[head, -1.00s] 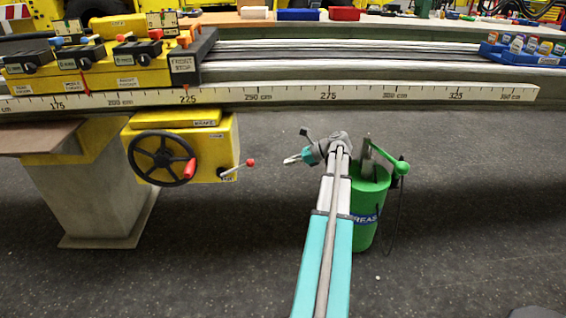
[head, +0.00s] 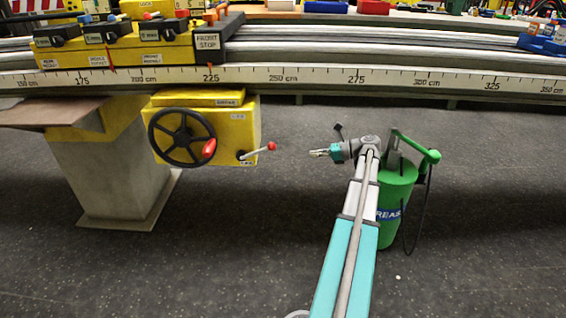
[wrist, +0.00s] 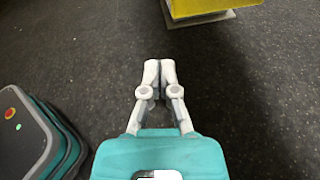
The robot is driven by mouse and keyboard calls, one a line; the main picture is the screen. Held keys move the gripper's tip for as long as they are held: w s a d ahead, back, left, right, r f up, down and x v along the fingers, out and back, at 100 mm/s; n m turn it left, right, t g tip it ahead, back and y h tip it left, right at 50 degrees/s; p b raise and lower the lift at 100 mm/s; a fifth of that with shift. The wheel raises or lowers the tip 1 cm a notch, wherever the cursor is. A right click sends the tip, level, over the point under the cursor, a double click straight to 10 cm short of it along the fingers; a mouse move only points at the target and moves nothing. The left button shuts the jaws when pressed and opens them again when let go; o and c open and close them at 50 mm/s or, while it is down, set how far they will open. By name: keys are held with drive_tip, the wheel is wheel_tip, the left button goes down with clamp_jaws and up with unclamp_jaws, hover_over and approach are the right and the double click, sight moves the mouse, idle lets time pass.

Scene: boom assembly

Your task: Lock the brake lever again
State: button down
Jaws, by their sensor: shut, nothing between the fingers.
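The brake lever (head: 257,152) is a thin metal rod with a red ball at its right end. It sticks out to the right and slightly up from the lower right of the yellow brake box (head: 228,125). The box also carries a black handwheel (head: 182,137) with a red handle. My gripper (head: 316,153) is to the right of the lever's red ball, apart from it, at about the same height in the head view. In the wrist view my gripper (wrist: 159,66) is shut and empty, with its fingertips together above the dark floor. The lever does not show in the wrist view.
A green grease bucket (head: 397,195) with a pump stands on the floor just behind and right of my arm. A rail with a centimetre scale (head: 315,76) runs above. A concrete pillar (head: 125,175) stands left. A yellow surface (wrist: 198,8) shows at the wrist view's top.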

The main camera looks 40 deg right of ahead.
drive_tip(key=f+b, duration=0.1)
drive_tip(key=b, duration=0.1)
drive_tip(key=s+d+f+t+y+b, duration=0.1)
drive_tip(key=b, duration=0.1)
drive_tip(key=shift+f+b, duration=0.3)
drive_tip(key=shift+a, duration=0.1)
drive_tip(key=w+a+r+p, duration=0.2)
drive_tip(key=w+a, duration=0.5)
drive_tip(key=w, duration=0.3)
drive_tip(key=shift+w+a+r, duration=0.15)
drive_tip(key=shift+w+a, duration=0.05)
drive_tip(key=shift+w, duration=0.05)
idle(0.4)
drive_tip(key=shift+w+a+p, duration=0.1)
drive_tip(key=shift+a+p, duration=0.05)
drive_tip(key=shift+p, duration=0.15)
